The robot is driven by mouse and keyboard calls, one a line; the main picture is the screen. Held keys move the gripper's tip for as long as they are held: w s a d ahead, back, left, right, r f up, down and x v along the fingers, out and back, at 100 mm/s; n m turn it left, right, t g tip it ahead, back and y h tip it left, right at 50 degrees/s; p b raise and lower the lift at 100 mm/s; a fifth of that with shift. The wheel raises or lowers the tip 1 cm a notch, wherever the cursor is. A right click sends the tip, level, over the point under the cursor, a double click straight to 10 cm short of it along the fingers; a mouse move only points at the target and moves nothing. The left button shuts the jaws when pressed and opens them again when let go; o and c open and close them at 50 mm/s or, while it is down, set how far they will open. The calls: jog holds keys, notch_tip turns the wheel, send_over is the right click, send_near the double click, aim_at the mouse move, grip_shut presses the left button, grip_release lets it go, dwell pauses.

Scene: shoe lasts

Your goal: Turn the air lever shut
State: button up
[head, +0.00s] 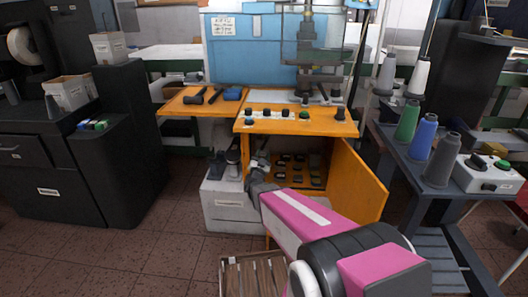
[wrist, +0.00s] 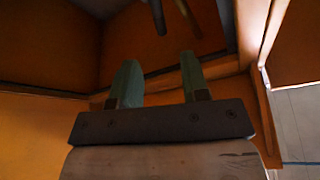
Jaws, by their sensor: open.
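My gripper (wrist: 159,60) is open in the wrist view, its two greenish fingers apart with nothing between them. It is inside or at the mouth of an orange cabinet (wrist: 50,50). Two thin dark rod-like parts, one at left (wrist: 157,17) and one at right (wrist: 187,17), hang at the top of the wrist view, beyond the fingertips. I cannot tell whether either is the air lever. In the head view my gripper (head: 256,172) is small and dark at the left of the cabinet opening, and no lever can be made out there.
The cabinet's orange door (head: 357,183) stands open at right. Several dark pieces (head: 293,170) sit on an orange panel inside. A white box (head: 228,205) is left of the opening. A wooden crate (head: 255,272) stands on the floor in front. A trolley with thread cones (head: 423,137) is at right.

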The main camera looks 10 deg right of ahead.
aim_at(269, 136)
dwell(0.3)
jog(key=w+d+r+n+t+y, duration=0.25)
jog(key=r+n+y, duration=0.55)
jog(key=y, duration=0.5)
jog(key=s+d+f+n+g+y, duration=0.3)
jog(key=d+n+g+y, duration=0.25)
jog(key=d+g, duration=0.25)
jog(key=shift+m+t, duration=0.25)
jog(key=x, duration=1.1)
jog(key=shift+r, duration=0.2)
grip_shut()
